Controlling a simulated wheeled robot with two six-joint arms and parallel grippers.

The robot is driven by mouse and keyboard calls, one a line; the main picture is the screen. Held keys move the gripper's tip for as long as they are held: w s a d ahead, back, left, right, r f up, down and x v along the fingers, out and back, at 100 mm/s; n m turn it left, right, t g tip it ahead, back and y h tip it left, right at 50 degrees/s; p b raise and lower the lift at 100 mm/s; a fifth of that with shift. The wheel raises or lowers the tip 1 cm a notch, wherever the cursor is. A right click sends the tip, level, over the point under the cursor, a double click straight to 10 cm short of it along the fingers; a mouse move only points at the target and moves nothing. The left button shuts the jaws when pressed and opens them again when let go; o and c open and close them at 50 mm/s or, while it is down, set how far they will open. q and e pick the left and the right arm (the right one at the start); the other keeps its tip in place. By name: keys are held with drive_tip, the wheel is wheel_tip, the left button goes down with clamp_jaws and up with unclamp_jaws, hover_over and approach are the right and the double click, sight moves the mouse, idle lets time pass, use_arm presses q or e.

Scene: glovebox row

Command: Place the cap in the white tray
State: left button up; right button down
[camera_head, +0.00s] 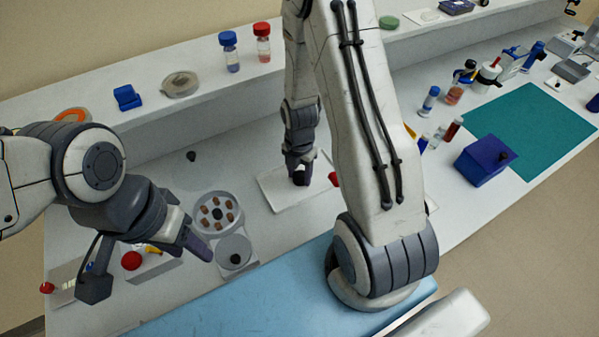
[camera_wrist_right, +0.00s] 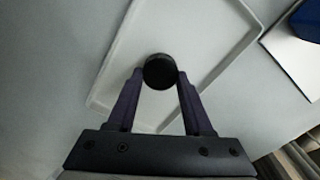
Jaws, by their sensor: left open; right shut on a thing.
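The cap (camera_wrist_right: 160,72) is a small, round black disc between the fingertips of my right gripper (camera_wrist_right: 158,82) in the right wrist view. That gripper is shut on it, over the white tray (camera_wrist_right: 205,28). In the head view my right gripper (camera_head: 299,172) is over the shallow white tray (camera_head: 283,200), with the cap (camera_head: 300,179) dark at its tip. I cannot tell whether the cap touches the tray floor. My left gripper (camera_head: 196,245) is open and empty beside a round grey device (camera_head: 237,246) at the lower left.
A centrifuge-like round holder (camera_head: 217,212) stands left of the tray. A blue box (camera_head: 484,160) and several vials stand to the right, by a teal mat (camera_head: 535,125). A raised shelf (camera_head: 200,95) runs behind. A blue mat (camera_head: 240,300) lies in front.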

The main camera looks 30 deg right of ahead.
sight(299, 177)
drive_tip(key=shift+f, duration=0.15)
drive_tip(key=shift+c, duration=1.5)
unclamp_jaws()
wheel_tip(299, 177, up, 12)
drive_tip(key=s+a+r+m, duration=0.3)
drive_tip(key=a, duration=0.3)
drive_tip(key=s+a+r+m, duration=0.2)
drive_tip(key=a+r+m, duration=0.15)
drive_tip(key=a, duration=0.25)
drive_tip(key=s+a+r+m, duration=0.1)
drive_tip(key=s+a+m, duration=0.2)
drive_tip(key=s+m, duration=0.2)
drive_tip(key=s+a+r+m+y, duration=0.1)
drive_tip(key=s+a+r+m, duration=0.1)
drive_tip(key=s+a+m, duration=0.2)
drive_tip(key=s+m+b, duration=0.1)
drive_tip(key=s, duration=0.2)
drive_tip(key=shift+s+r, duration=0.2)
drive_tip(key=shift+s, duration=0.1)
